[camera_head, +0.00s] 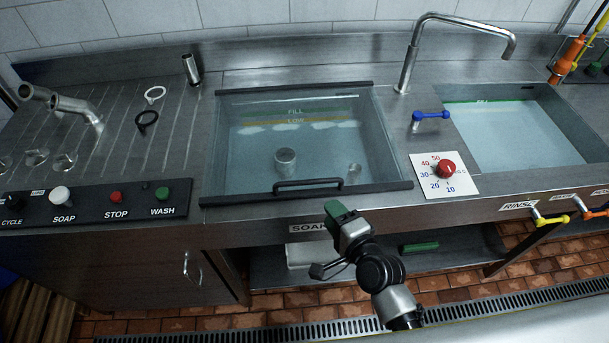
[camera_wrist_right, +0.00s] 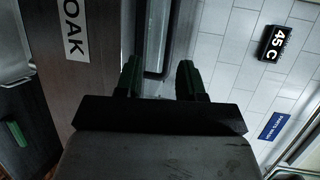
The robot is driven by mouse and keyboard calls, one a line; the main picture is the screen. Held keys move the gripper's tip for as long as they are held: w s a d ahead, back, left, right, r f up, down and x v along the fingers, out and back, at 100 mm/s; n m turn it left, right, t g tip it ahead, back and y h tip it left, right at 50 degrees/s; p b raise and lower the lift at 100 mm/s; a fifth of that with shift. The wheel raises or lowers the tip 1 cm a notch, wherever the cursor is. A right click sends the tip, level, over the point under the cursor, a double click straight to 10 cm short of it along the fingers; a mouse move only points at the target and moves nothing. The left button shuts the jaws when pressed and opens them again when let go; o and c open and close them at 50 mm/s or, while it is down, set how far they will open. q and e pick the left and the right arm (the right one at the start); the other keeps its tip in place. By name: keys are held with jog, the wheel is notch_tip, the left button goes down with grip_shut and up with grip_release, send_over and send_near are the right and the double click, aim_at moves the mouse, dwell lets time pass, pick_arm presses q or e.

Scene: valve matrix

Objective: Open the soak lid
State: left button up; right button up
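The soak lid (camera_head: 294,188) is a clear panel with dark front and back bars, lying flat over the middle basin. A dark bar handle (camera_head: 308,184) sits along its front edge. The basin's FILL and LOW marks, water and a metal cylinder show through it. My right gripper (camera_head: 338,211), with green fingertips, is in front of and just below the handle, apart from the lid in the head view. In the right wrist view its two fingers (camera_wrist_right: 160,80) are spread with nothing held between them. A dark bar (camera_wrist_right: 152,50) shows beyond them. My left gripper is not in view.
The SOAK label (camera_head: 309,228) is on the counter front beside my right gripper. A dial with a red knob (camera_head: 446,169) and a tall faucet (camera_head: 410,55) stand right of the lid. A button panel (camera_head: 95,205) is at left.

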aim_at(309, 181)
jog(key=x, duration=0.3)
jog(key=r+x, duration=0.1)
jog(key=x, duration=0.3)
jog(key=p+x, duration=0.1)
jog(key=x, duration=0.2)
jog(key=shift+w+a+r, duration=0.3)
jog(key=shift+w, duration=0.2)
jog(key=shift+c, duration=0.5)
grip_shut()
